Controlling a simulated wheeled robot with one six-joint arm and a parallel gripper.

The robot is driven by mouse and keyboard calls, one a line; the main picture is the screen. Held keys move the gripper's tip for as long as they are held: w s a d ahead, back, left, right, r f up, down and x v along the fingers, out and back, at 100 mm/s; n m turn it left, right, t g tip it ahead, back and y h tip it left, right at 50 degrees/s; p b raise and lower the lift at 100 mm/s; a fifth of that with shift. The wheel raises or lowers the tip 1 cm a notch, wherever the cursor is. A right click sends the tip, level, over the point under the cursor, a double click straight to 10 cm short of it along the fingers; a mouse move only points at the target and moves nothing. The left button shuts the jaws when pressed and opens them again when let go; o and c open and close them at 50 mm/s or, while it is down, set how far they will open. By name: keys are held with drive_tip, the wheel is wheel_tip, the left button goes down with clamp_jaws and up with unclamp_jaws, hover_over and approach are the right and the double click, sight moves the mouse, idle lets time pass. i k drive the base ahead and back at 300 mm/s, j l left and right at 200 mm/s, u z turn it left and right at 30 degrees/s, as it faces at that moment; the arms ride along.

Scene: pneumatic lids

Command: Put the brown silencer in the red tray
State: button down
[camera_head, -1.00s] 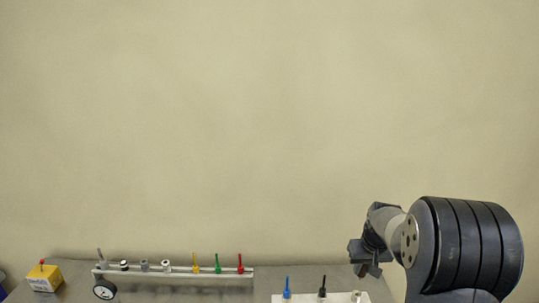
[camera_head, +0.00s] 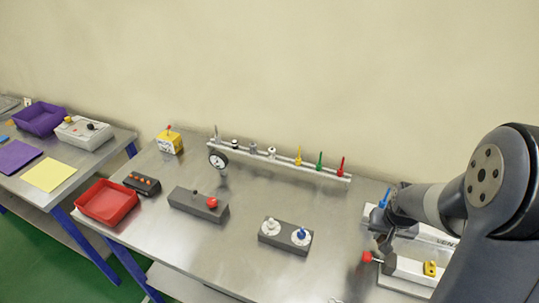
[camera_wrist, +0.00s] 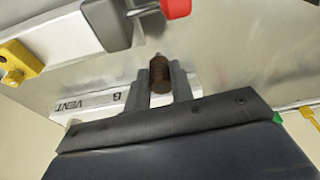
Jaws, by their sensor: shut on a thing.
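The brown silencer (camera_wrist: 160,75) is a ribbed brown cylinder with a small pale tip. It sits between the two fingers of my gripper (camera_wrist: 160,82), which are shut on it. A white bar marked VENT (camera_wrist: 95,103) passes close by the fingers; I cannot tell whether the silencer still touches it. In the head view my gripper (camera_head: 384,238) is at the right, partly hidden by my arm, and the silencer cannot be made out. The red tray (camera_head: 108,203) lies at the table's left end, far left of my gripper, and looks empty.
A red-handled valve (camera_head: 366,257) is close below my gripper. A blue fitting (camera_head: 385,197) stands beside it. A rail (camera_head: 280,167) with several fittings runs along the back. Grey blocks (camera_head: 198,204) (camera_head: 285,237) stand between gripper and tray. A black button box (camera_head: 142,184) adjoins the tray.

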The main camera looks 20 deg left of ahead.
sight(109, 204)
drive_tip(key=k+j+u, duration=0.1)
drive_tip(key=j, duration=0.25)
drive_tip(key=k+j+u, duration=0.15)
drive_tip(key=j, duration=0.25)
drive_tip(key=j+u, duration=0.1)
drive_tip(key=j, duration=0.3)
drive_tip(key=i+j+u, duration=0.1)
drive_tip(key=j+u, duration=0.2)
drive_tip(key=i+j+u, duration=0.15)
drive_tip(key=j+u, duration=0.15)
drive_tip(key=j, duration=0.15)
drive_tip(key=i+j+u, duration=0.15)
drive_tip(key=j+u, duration=0.15)
drive_tip(key=i+j+u, duration=0.3)
drive_tip(key=i+j, duration=0.1)
